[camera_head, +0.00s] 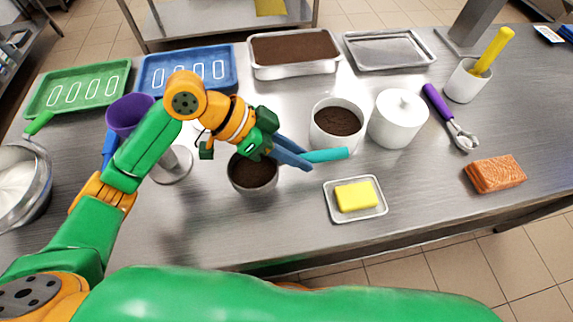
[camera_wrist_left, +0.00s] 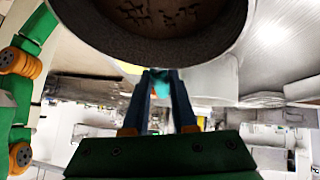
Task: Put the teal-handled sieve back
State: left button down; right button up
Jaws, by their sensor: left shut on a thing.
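The sieve's teal handle (camera_head: 326,155) points right, level above the table in front of the white tubs. My left gripper (camera_head: 293,156) is shut on the handle, its blue fingers around the handle's left part. Teal also shows between the fingertips in the left wrist view (camera_wrist_left: 162,78). A round grey bowl (camera_head: 253,188) with dark brown inside is left of the fingers, in line with the handle. It looks like the sieve's basket, but the join is hidden behind the gripper. The bowl fills the top of the left wrist view (camera_wrist_left: 150,45). My right gripper is not in view.
An open white tub (camera_head: 337,140) of brown powder and a lidded white pot (camera_head: 398,120) stand close behind. A yellow block lies on a small tray (camera_head: 374,209). A purple cup (camera_head: 127,112) is left. Trays line the back.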

pick_arm(q)
jog(key=shift+w+d+f, duration=0.1)
jog(key=shift+f, duration=1.85)
jog(key=shift+f, duration=0.1)
jog(key=c, duration=0.7)
grip_release()
jog(key=v, duration=1.2)
jog(key=shift+r+b, duration=0.25)
jog(key=shift+b, duration=0.05)
jog(key=shift+f, duration=0.1)
